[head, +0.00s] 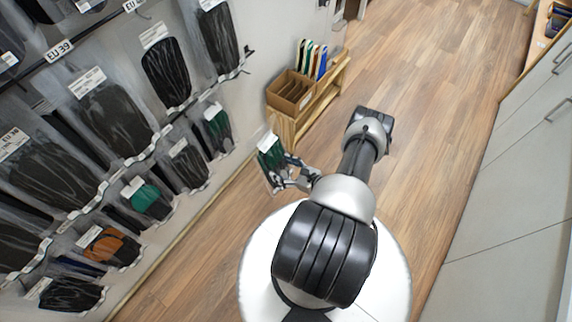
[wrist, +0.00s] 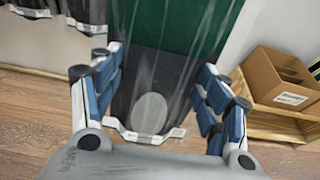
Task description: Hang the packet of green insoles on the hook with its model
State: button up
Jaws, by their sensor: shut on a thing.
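The packet of green insoles (head: 271,163) is held in my gripper (head: 284,178), clear of the wall. It is a clear packet with a white label at the top, green insoles and dark lower parts. In the wrist view the packet (wrist: 178,30) stands between my two blue-and-grey fingers (wrist: 163,85), its white lower edge towards me. On the wall at left, a similar dark green and black packet (head: 217,130) hangs near the right end of the lower row. A brighter green packet (head: 148,200) hangs lower left. The hooks are mostly hidden behind packets.
Black insole packets (head: 112,118) and an orange one (head: 108,245) hang on the wall rack. A wooden bench (head: 318,100) with a cardboard box (head: 291,92) and upright coloured packets stands behind my gripper. Grey cabinets (head: 515,190) line the right. The floor between is clear.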

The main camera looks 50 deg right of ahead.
jog(key=shift+w+a, duration=0.15)
jog(key=shift+w, duration=1.85)
jog(key=shift+w+a, duration=0.1)
jog(key=shift+w, duration=1.85)
jog(key=shift+s, duration=0.1)
